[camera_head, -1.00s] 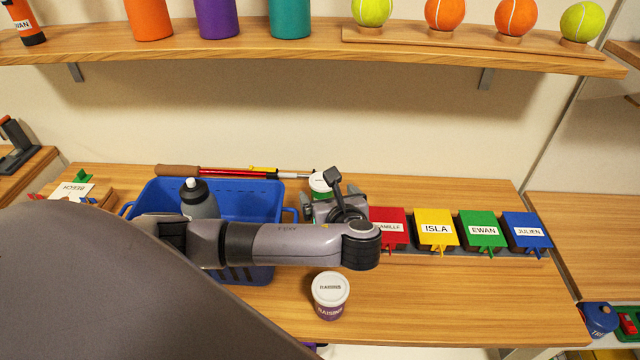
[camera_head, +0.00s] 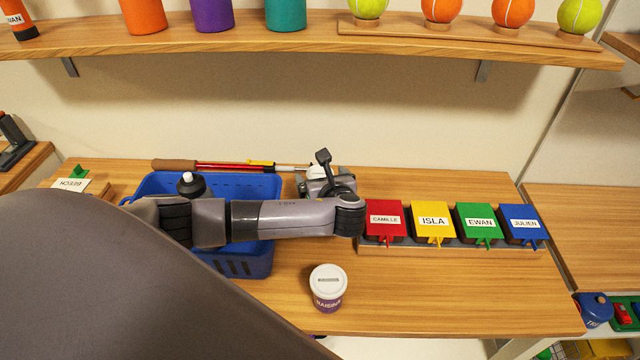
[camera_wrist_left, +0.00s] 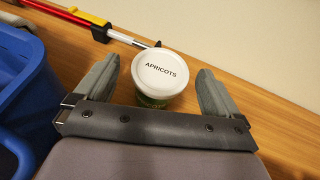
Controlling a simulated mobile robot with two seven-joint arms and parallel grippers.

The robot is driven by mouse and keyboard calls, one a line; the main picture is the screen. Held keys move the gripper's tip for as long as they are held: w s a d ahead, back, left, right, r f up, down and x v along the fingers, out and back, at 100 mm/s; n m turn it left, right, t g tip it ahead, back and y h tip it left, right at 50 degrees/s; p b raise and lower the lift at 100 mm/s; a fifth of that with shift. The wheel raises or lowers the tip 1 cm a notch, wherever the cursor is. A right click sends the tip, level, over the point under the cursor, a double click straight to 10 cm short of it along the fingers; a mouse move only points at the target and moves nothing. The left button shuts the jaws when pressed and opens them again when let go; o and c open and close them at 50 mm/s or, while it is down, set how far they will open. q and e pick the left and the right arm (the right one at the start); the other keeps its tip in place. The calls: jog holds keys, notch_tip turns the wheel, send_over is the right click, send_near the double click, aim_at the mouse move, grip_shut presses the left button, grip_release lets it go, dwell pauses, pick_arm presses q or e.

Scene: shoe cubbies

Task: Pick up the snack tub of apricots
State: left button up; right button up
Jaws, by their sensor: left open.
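The snack tub of apricots (camera_wrist_left: 160,74) has a white lid marked APRICOTS and a green body. In the left wrist view it stands between the two fingers of my open left gripper (camera_wrist_left: 158,88), with a gap on each side. In the head view the tub (camera_head: 317,172) is mostly hidden behind my left gripper (camera_head: 325,184), at the back of the table right of the blue basket. My right gripper is not in view.
A blue basket (camera_head: 262,185) with a bottle (camera_head: 190,184) stands left of the tub. A red pump-like rod (camera_head: 225,166) lies behind. A raisins tub (camera_head: 328,288) stands in front. Several coloured name boxes (camera_head: 433,222) stand right. A shelf (camera_head: 300,50) hangs above.

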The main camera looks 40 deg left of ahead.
pick_arm(q)
jog(key=c, duration=1.2)
jog(key=shift+c, duration=0.2)
jog(key=shift+r, duration=0.1)
